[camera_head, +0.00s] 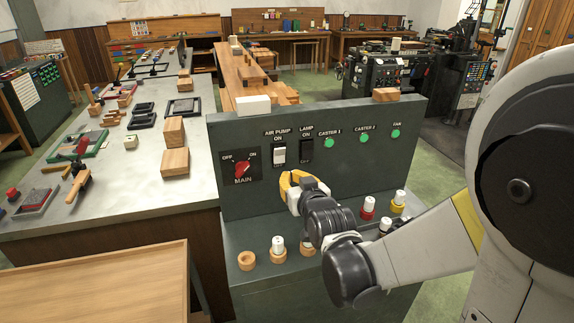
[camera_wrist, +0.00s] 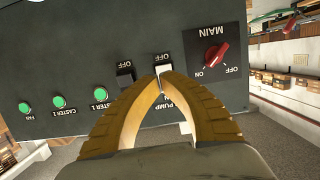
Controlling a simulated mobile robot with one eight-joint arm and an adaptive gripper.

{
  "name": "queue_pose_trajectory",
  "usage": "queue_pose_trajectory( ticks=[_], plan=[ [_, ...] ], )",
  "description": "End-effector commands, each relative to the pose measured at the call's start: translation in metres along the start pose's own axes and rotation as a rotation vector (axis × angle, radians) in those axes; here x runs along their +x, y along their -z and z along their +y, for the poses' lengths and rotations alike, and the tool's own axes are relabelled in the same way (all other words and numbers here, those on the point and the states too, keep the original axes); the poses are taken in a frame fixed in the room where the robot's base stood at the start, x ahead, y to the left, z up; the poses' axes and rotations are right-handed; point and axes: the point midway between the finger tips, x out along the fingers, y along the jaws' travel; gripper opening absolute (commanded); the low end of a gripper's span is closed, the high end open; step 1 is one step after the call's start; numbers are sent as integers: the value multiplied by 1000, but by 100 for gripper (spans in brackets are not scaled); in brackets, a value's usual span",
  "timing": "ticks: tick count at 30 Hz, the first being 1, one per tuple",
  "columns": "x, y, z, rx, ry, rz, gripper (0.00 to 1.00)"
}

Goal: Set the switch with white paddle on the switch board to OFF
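The switch board (camera_head: 340,180) is a dark green upright panel. Its white paddle switch (camera_head: 279,153), labelled AIR PUMP, sits left of the black paddle switch (camera_head: 306,151), labelled LAMP. My gripper (camera_head: 291,174) has yellow fingers and is just below and right of the white paddle. In the wrist view, which is upside down, the white paddle (camera_wrist: 163,70) shows right at my fingertips (camera_wrist: 160,77), partly hidden by them. The fingertips look closed together with nothing held. I cannot tell whether they touch the paddle, or its exact tilt.
A red MAIN rotary knob (camera_head: 242,170) is left of the paddles. Several green lamps (camera_head: 364,138) are to the right. Wooden rings and small jars (camera_head: 278,246) stand on the ledge below. A white block (camera_head: 253,105) and a wooden block (camera_head: 386,94) sit on the board's top.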

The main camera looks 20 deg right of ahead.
Motion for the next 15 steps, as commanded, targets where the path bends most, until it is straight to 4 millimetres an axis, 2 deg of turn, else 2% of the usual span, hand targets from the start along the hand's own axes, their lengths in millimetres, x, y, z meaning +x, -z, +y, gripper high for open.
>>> queue_pose_trajectory(
  ticks=[1,6,10,15],
  plan=[
    [-12,-1,0,0,0,0,0],
    [-39,-9,0,0,0,0,0],
    [-50,-12,0,0,0,0,0],
    [-54,-14,0,0,0,0,0]
  ],
)
